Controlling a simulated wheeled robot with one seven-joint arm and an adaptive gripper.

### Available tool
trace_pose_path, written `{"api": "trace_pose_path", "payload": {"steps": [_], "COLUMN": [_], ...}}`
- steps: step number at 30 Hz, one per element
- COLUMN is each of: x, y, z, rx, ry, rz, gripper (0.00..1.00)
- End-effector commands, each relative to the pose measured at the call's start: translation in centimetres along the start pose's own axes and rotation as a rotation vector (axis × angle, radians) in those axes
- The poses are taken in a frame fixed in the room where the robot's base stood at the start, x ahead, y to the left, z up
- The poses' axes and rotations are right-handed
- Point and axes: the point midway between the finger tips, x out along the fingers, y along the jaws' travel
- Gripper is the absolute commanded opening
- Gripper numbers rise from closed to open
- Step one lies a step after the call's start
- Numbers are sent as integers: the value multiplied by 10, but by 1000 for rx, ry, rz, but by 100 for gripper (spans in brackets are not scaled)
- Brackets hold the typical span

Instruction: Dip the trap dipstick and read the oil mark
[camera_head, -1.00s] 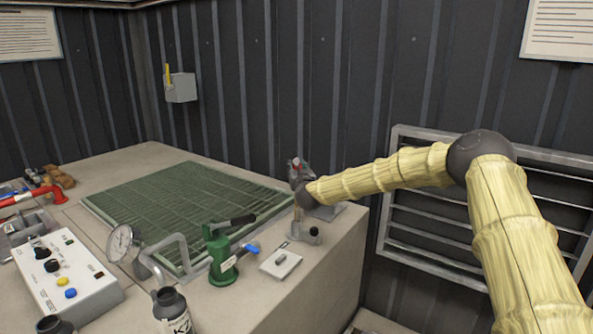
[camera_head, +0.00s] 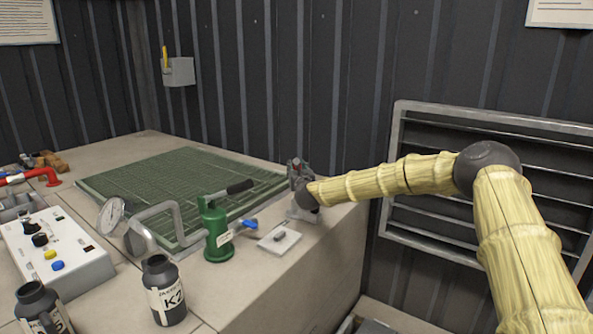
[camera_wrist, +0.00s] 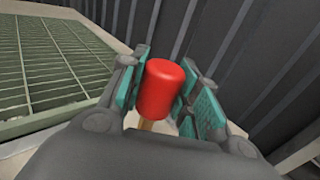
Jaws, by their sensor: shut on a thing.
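My gripper (camera_head: 296,172) is at the far right corner of the bench top, beside the green grating. In the wrist view my gripper (camera_wrist: 168,92) is shut on the red handle of the dipstick (camera_wrist: 167,88). A short tan piece of the stick shows below the red handle; the rest is hidden by the gripper body. In the head view the arm and gripper cover most of the dipstick. A grey base (camera_head: 303,211) shows just under my gripper. I cannot tell whether the stick is inside its tube, and no oil mark is visible.
A green grating (camera_head: 170,185) lies on the bench. In front are a green hand pump (camera_head: 217,235), a white plate (camera_head: 279,240), a gauge (camera_head: 111,214), a control box (camera_head: 58,245) and black bottles (camera_head: 165,290). A louvred vent (camera_head: 430,225) is behind my arm.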

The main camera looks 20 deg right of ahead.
Motion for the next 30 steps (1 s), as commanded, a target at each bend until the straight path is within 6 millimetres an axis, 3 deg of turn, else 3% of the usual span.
{"api": "trace_pose_path", "payload": {"steps": [1,6,19,20,23,30], "x": [-1,-1,-1,-1,-1,0], "y": [-1,0,-1,-1,0,2], "z": [-13,-22,-23,-23,-23,-22], "rx": [0,0,-1,-1,0,0], "ry": [3,3,4,4,3,1], "rz": [0,0,0,0,0,2], "gripper": [0,0,0,37,55,55]}}
